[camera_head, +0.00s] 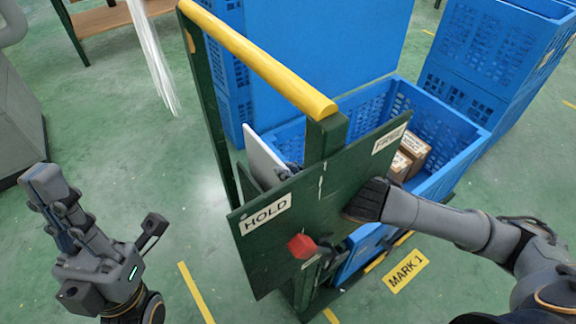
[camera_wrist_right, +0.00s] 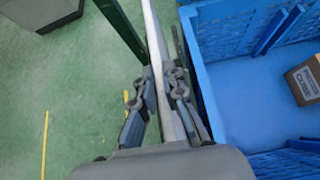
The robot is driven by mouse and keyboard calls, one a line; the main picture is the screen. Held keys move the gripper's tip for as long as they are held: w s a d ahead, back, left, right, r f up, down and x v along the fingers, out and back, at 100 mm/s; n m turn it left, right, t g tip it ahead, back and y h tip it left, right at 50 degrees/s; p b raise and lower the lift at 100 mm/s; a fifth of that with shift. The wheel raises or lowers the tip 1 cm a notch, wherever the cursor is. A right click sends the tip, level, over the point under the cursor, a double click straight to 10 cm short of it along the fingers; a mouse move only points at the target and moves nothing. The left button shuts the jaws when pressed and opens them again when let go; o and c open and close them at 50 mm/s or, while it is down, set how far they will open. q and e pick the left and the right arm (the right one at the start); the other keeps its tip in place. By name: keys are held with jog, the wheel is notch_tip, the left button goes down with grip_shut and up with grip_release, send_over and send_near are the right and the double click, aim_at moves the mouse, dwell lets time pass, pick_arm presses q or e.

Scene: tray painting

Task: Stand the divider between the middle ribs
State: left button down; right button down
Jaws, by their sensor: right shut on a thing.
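The divider, a thin pale panel (camera_wrist_right: 158,45), stands on edge between the fingers of my right gripper (camera_wrist_right: 164,105) in the right wrist view. The gripper is shut on it. In the head view, part of the pale panel (camera_head: 262,158) shows upright behind the green HOLD/FREE board, beside the near left side of the blue crate (camera_head: 462,128). The board hides most of my right gripper and the panel's lower part.
The green board (camera_head: 335,205) with a red knob (camera_head: 302,246) stands in front. A yellow handle bar (camera_head: 262,62) rises above it. Brown boxes (camera_head: 413,150) lie in the crate. More blue crates (camera_head: 500,60) stand behind.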

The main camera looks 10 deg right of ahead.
aim_at(288, 184)
jog(key=shift+f+b, duration=0.65)
jog(key=shift+f, duration=1.6)
jog(key=c, duration=1.3)
grip_release()
jog(key=shift+c, duration=0.2)
